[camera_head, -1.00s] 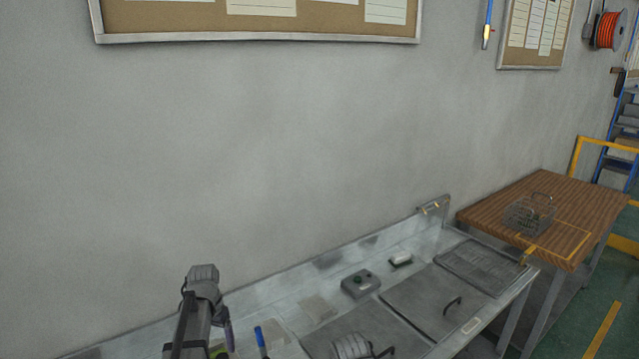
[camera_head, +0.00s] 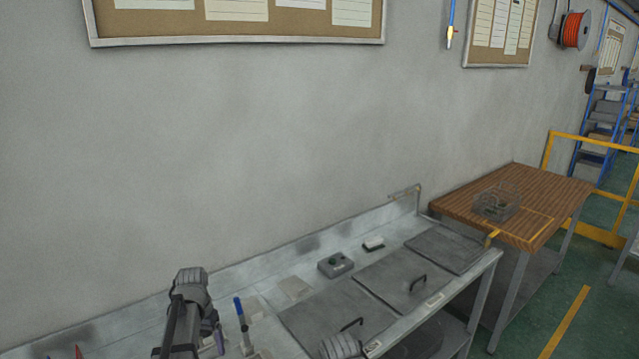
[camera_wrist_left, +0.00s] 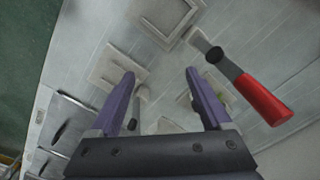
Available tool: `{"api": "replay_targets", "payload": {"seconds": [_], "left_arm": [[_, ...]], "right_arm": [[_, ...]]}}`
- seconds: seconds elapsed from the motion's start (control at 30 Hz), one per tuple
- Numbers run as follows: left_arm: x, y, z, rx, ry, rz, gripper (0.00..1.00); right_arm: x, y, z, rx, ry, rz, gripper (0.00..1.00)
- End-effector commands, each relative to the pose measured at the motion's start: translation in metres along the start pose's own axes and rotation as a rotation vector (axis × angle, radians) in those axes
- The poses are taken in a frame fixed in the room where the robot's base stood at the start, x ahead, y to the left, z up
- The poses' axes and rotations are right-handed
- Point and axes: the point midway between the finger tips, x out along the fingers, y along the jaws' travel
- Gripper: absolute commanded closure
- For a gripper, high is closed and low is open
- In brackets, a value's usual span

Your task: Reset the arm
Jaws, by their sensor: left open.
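My left arm comes up at the lower left of the head view, over the metal workbench (camera_head: 300,288). My left gripper (camera_head: 217,340) is mostly hidden behind its own arm there, with a bit of purple finger showing. In the left wrist view its two purple fingers (camera_wrist_left: 160,76) are spread apart above the bench, with nothing held between them. A rounded grey part of my other arm shows at the bottom of the head view. My right gripper is not seen.
A tool with a red handle (camera_wrist_left: 264,100) lies right of the fingers. A blue-handled tool (camera_head: 239,309) stands near my left arm. A grey button box (camera_head: 335,264) and handled lids (camera_head: 405,280) are on the bench. A wooden table (camera_head: 460,205) holds a clear box (camera_head: 497,205).

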Motion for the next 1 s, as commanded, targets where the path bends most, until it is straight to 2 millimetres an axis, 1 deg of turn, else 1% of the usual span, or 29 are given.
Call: {"api": "replay_targets", "payload": {"seconds": [0.07, 0.1, 0.33, 0.47, 0.57, 0.67, 0.77, 0.8, 0.87, 0.9, 1.0], "left_arm": [[0.000, 0.000, 0.000, 0.000, 0.000, 0.000, 0.18], [0.001, 0.008, 0.002, 0.005, -0.001, -0.001, 0.18], [0.002, 0.039, 0.010, 0.021, -0.009, -0.007, 0.18], [0.004, 0.063, 0.018, 0.036, -0.014, -0.013, 0.18], [0.005, 0.086, 0.026, 0.050, -0.020, -0.019, 0.18], [0.007, 0.115, 0.038, 0.067, -0.026, -0.027, 0.18], [0.009, 0.147, 0.055, 0.087, -0.033, -0.037, 0.18], [0.010, 0.161, 0.063, 0.097, -0.036, -0.042, 0.18], [0.011, 0.182, 0.078, 0.112, -0.040, -0.051, 0.18], [0.012, 0.197, 0.089, 0.123, -0.042, -0.058, 0.18], [0.015, 0.230, 0.117, 0.150, -0.046, -0.074, 0.18]], "right_arm": [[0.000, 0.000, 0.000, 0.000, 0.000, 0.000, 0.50], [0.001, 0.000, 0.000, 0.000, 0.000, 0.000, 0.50], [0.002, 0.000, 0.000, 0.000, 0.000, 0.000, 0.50], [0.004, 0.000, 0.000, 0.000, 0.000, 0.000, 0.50], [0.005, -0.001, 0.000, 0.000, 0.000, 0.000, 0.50], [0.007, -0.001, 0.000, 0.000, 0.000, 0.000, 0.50], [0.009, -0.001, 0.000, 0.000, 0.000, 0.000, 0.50], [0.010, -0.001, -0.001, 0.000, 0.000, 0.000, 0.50], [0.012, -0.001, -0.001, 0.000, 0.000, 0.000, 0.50], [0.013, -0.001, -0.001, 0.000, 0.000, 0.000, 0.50], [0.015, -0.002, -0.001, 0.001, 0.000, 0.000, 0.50]]}}
